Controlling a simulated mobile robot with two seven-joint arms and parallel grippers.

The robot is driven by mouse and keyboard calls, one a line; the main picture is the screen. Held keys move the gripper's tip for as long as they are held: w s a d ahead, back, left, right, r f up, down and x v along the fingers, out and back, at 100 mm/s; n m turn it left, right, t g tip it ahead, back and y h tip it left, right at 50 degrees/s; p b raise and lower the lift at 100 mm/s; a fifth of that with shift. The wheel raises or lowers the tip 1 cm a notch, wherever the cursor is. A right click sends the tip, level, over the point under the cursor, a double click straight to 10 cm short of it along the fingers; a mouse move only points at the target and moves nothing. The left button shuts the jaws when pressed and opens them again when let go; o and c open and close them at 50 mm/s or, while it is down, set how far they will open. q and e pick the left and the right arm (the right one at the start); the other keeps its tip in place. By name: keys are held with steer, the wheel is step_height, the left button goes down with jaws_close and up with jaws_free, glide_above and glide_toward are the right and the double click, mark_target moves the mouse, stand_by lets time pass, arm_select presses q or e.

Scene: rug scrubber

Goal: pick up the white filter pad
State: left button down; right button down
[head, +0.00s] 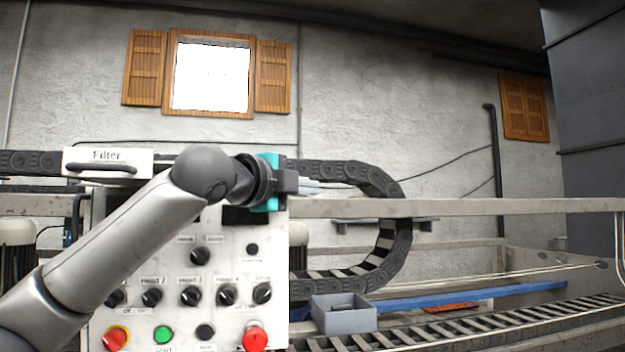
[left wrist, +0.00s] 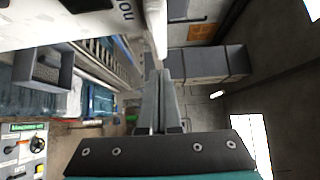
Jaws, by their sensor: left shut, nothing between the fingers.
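I cannot pick out a loose white filter pad in either view. A white box labelled "Filter" (head: 108,162), with a dark handle across its front, sits at the left in the head view. My left gripper (head: 314,187) is right of that box, in front of the beam and above the control panel's right edge. Its fingers point right, shut and empty. In the left wrist view the fingers (left wrist: 161,75) lie together with nothing between them. My right gripper is not in view.
A white control panel (head: 225,270) with knobs and buttons stands below my left arm. A grey open bin (head: 344,320) is right of it. A black cable chain (head: 385,255) curves behind. A long horizontal beam (head: 480,206) crosses to the right.

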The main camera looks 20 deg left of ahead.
arm_select(q)
steer(key=shift+s+a, duration=0.15)
steer(key=shift+a, duration=0.6)
steer(key=shift+s, duration=0.1)
steer(key=shift+s+a+p, duration=0.15)
steer(key=shift+a+p, duration=0.75)
steer(key=shift+d, duration=0.1)
